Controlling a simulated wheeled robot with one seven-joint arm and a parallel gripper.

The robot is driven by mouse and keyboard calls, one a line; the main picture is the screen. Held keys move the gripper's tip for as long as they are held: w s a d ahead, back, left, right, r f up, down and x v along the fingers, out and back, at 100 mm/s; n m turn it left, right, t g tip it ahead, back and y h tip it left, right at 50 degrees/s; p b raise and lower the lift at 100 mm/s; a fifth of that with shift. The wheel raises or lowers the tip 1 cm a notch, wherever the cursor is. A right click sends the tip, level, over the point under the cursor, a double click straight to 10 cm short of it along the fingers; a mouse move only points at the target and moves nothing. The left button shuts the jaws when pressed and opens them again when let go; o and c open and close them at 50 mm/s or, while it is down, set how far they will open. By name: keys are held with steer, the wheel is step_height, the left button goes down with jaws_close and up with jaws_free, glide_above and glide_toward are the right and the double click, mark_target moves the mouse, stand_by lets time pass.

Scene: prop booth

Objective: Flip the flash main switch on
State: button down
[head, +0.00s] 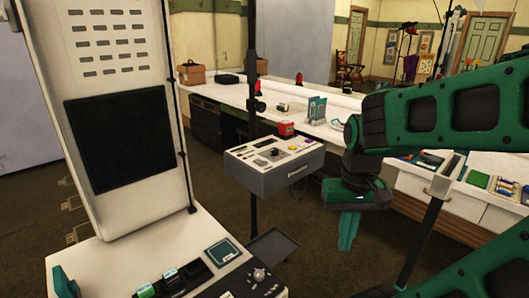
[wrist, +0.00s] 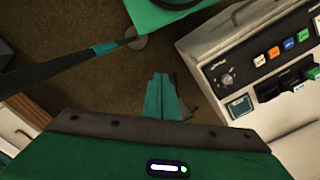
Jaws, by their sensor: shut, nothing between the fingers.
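A grey box with a pale sloped control panel (head: 272,155) is mounted on a black pole in the middle of the head view. Its panel carries a dark knob, dark slots or switches and small yellow and purple buttons. It looks like the flash unit, but its main switch is too small to make out, and I cannot tell its position. My gripper (head: 347,232) hangs pointing down to the right of this box, apart from it. Its green fingers are together and empty, as the wrist view (wrist: 160,95) also shows. The grey box is not clearly seen there.
A white console (head: 225,265) with a tall back panel stands at the near left; its knob and coloured buttons show in the wrist view (wrist: 262,70). A long white counter (head: 330,130) with small items runs behind. An open drawer (head: 487,185) is at right. Brown floor lies below my gripper.

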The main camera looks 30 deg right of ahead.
steer(key=shift+s+r, duration=0.1)
steer(key=w+r+n, duration=0.3)
steer(key=w+r, duration=0.3)
steer(key=w, duration=0.6)
steer(key=w+r+n+t, duration=0.1)
steer(key=w+r+n, duration=0.1)
steer(key=w+r, duration=0.5)
steer(key=w+r+n+t, duration=0.1)
steer(key=w+r+n, duration=0.2)
steer(key=w, duration=1.3)
step_height(320, 180, up, 4)
steer(key=shift+w+f+n, duration=0.25)
steer(key=shift+w+n, duration=0.05)
steer(key=shift+w, duration=0.1)
glide_above(263, 162)
step_height(263, 162, down, 12)
steer(key=shift+w+f, duration=0.1)
steer(key=shift+s+d+f, duration=0.1)
steer(key=shift+s+f, duration=0.15)
steer(key=shift+f, duration=0.5)
